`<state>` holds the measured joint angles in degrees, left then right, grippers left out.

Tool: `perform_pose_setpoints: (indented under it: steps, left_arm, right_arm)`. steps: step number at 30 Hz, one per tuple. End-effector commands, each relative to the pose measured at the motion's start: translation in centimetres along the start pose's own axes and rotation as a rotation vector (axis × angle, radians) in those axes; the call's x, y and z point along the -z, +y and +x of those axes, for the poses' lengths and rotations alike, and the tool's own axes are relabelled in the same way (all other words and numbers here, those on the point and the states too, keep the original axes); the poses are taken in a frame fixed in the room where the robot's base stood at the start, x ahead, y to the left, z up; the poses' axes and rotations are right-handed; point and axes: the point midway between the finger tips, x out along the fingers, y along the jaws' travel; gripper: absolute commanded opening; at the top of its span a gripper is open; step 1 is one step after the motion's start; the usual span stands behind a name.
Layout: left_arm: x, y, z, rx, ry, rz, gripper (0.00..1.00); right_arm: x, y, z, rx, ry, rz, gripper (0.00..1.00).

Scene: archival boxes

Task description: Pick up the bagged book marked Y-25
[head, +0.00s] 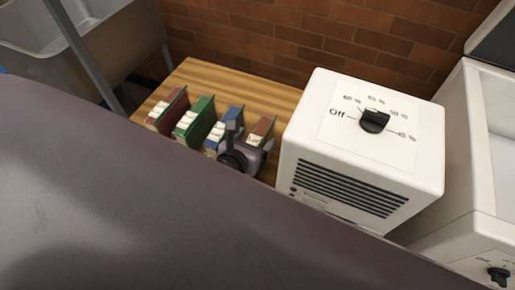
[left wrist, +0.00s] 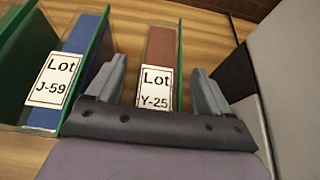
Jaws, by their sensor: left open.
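The bagged book marked Y-25 (left wrist: 161,58) is brown with a white "Lot Y-25" label. It stands upright in the left wrist view, between the two open fingers of my left gripper (left wrist: 157,90). Gaps show on both sides of it. In the head view my left gripper (head: 250,138) is over the right end of the book row, and the brown top of the Y-25 book (head: 262,127) shows behind it. Part of that book is hidden by the gripper. My right gripper is not in view.
A blue book marked J-59 (left wrist: 72,75) stands just left of the left finger. A green book (head: 196,118) and a red one (head: 168,108) stand farther left on the wooden table (head: 225,80). A white box with a dial (head: 365,140) stands close on the right.

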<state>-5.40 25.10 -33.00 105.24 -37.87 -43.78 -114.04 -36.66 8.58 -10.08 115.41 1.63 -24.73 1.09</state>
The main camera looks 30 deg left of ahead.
Motion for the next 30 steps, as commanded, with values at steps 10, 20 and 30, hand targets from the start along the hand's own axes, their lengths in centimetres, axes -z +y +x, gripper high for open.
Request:
perform_pose_setpoints:
  steps: [10, 20, 30]
  left_arm:
    - [0.0, 0.0, 0.2, 0.0, 0.0, -0.001, 0.48]
    - [-0.2, 0.0, 0.1, 0.001, -0.004, -0.002, 0.0]
    - [-1.5, 0.0, -0.4, 0.002, -0.007, -0.003, 0.0]
  right_arm:
    - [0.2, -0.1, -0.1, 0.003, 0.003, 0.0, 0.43]
    - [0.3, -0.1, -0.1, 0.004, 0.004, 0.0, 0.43]
    - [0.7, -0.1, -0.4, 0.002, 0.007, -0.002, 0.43]
